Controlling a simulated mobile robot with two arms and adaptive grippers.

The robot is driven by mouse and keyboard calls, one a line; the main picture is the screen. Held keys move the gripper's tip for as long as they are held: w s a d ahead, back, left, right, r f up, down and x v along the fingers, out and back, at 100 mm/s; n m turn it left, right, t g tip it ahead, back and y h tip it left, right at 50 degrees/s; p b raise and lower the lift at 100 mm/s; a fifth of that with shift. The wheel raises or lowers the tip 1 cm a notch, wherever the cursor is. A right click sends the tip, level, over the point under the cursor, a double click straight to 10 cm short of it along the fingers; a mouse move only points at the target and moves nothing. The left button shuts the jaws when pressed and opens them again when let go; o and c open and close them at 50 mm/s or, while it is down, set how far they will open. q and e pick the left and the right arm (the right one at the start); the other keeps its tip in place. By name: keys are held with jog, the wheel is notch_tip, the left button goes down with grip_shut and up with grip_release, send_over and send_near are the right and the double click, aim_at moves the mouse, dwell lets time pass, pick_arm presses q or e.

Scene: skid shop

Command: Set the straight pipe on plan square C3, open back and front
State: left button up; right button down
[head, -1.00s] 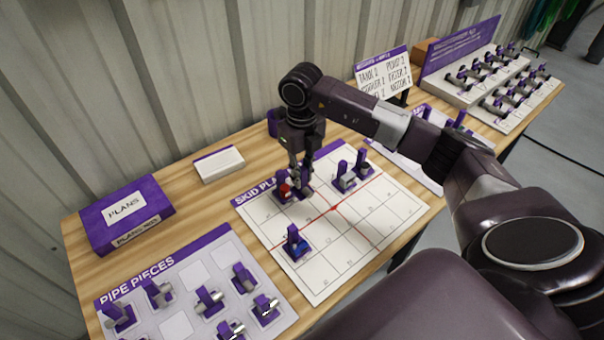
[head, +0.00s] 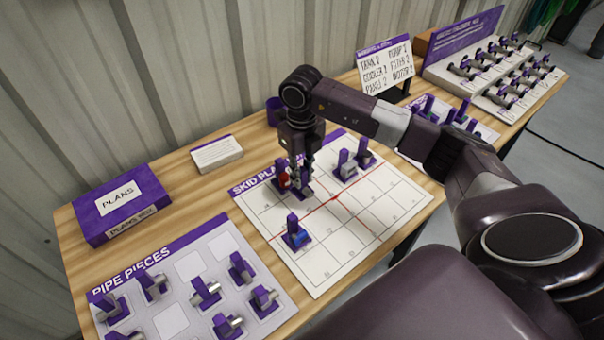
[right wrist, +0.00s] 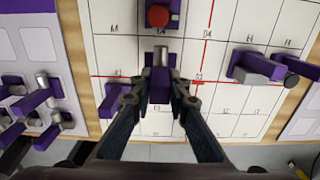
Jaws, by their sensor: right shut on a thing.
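My right gripper (head: 302,185) is over the skid plan board (head: 385,215), pointing down. In the right wrist view its fingers (right wrist: 160,92) are shut on the purple upright of the straight pipe (right wrist: 161,56), whose silver tube shows just beyond. The pipe is upright, just in front of the piece with a red top (head: 283,180), which also shows in the right wrist view (right wrist: 158,16). I cannot tell whether the pipe touches the board, and the square labels are too small to read surely. My left gripper is out of view.
A blue and purple piece (head: 297,236) stands nearer on the board, and two purple and grey pieces (head: 347,165) stand to the right. The pipe pieces sheet (head: 190,268) is at the left, with the plans box (head: 122,208) behind it. Board squares to the front right are bare.

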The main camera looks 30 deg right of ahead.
aim_at(302, 188)
jog(key=shift+f, duration=0.15)
jog(key=shift+f+b, duration=1.35)
jog(key=shift+f, duration=0.35)
jog(key=shift+f+b, duration=0.65)
jog(key=shift+f, duration=0.05)
jog(key=c, duration=1.8)
grip_release()
jog(key=shift+o, duration=0.2)
jog(key=shift+r, duration=0.2)
jog(key=shift+r+p, duration=0.45)
